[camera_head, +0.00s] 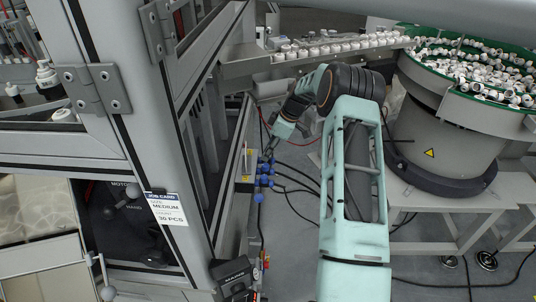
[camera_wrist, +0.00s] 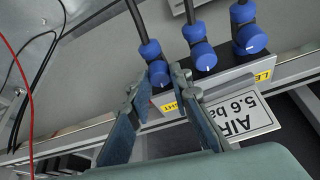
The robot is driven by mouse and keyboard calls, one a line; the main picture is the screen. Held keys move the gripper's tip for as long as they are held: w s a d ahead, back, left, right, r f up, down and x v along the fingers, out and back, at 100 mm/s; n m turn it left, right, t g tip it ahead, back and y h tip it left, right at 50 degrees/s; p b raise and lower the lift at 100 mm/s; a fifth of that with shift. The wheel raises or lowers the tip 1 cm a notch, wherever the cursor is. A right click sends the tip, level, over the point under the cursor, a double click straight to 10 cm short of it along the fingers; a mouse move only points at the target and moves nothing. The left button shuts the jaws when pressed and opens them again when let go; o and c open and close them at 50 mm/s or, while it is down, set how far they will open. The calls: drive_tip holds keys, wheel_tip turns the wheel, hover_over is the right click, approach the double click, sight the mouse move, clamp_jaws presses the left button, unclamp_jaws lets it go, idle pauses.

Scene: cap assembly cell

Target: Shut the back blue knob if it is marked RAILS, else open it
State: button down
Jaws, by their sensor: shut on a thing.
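Another yellow label (camera_wrist: 264,77) is by the right knob, only partly readable. I see no RAILS marking. In the head view, my gripper (camera_head: 270,152) is at the small blue knobs (camera_head: 265,180).
A white plate (camera_wrist: 240,115) reading AIR 5.6 ba hangs by the block, upside down. Black hoses rise from the knobs. A red cable (camera_wrist: 22,90) runs at the left. The machine frame (camera_head: 160,130) stands left, the bowl feeder (camera_head: 450,130) right.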

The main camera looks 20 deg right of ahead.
drive_tip(key=m+b, duration=0.1)
drive_tip(key=m, duration=0.1)
drive_tip(key=m+t+h+b, duration=0.1)
drive_tip(key=m+b, duration=0.1)
drive_tip(key=m, duration=0.1)
drive_tip(key=shift+s+a+t, duration=0.1)
drive_tip(key=shift+t, duration=0.2)
drive_tip(key=shift+m+h, duration=0.3)
drive_tip(key=shift+m, duration=0.1)
drive_tip(key=c, duration=2)
unclamp_jaws()
